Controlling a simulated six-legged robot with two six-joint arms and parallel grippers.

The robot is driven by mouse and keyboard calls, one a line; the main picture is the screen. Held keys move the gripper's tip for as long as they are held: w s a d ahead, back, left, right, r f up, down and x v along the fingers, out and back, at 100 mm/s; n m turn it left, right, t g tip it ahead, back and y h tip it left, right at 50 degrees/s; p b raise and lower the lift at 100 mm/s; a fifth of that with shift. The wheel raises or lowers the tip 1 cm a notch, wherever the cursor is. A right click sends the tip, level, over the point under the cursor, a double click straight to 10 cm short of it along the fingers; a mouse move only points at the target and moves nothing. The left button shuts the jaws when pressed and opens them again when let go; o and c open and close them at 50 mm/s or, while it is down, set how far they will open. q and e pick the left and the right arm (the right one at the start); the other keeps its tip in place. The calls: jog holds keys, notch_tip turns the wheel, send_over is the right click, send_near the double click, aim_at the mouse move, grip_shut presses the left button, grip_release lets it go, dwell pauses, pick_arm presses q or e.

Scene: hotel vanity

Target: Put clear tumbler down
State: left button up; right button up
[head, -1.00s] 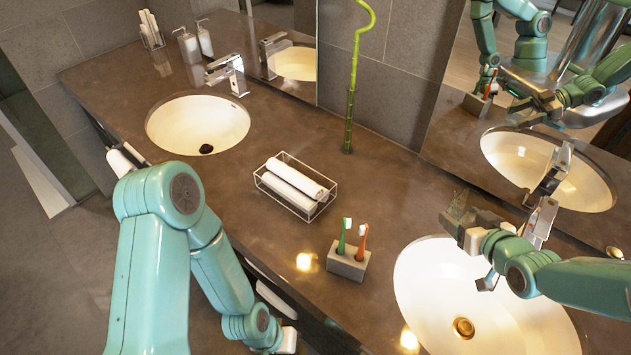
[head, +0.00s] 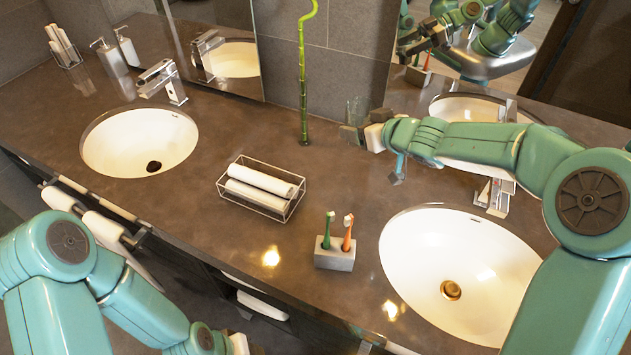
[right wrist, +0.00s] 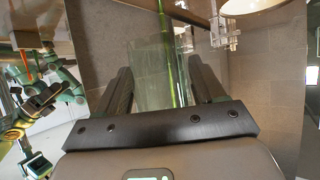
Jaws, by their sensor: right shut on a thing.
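The clear tumbler (head: 355,108) is faint and see-through in the head view, near the mirror behind the right basin. My right gripper (head: 352,132) is shut on it. In the right wrist view, the tumbler (right wrist: 163,78) stands between the two dark fingers of my right gripper (right wrist: 165,90), its walls running lengthwise. I cannot tell whether its base touches the counter (head: 340,185). My left arm enters at the lower left of the head view; its fingers are out of the picture.
The right basin (head: 430,245) with its tap (head: 492,196) lies in front of my right arm. A toothbrush holder (head: 334,258), a wire basket of rolled towels (head: 262,187) and a bamboo stalk (head: 304,90) stand to the left.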

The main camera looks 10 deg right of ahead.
jog(key=f+b, duration=0.3)
jog(key=f, duration=0.2)
jog(key=f+b, duration=0.3)
jog(key=f, duration=0.2)
jog(key=f+b, duration=0.4)
jog(key=f, duration=0.1)
jog(key=shift+s+d, duration=0.1)
jog(key=shift+d, duration=0.15)
notch_tip(320, 180, down, 4)
jog(key=shift+a+f+b, duration=0.1)
jog(key=shift+f+b, duration=0.05)
jog(key=shift+b, duration=0.6)
jog(key=shift+f, duration=0.3)
jog(key=o, duration=1.2)
jog(key=shift+f, duration=0.15)
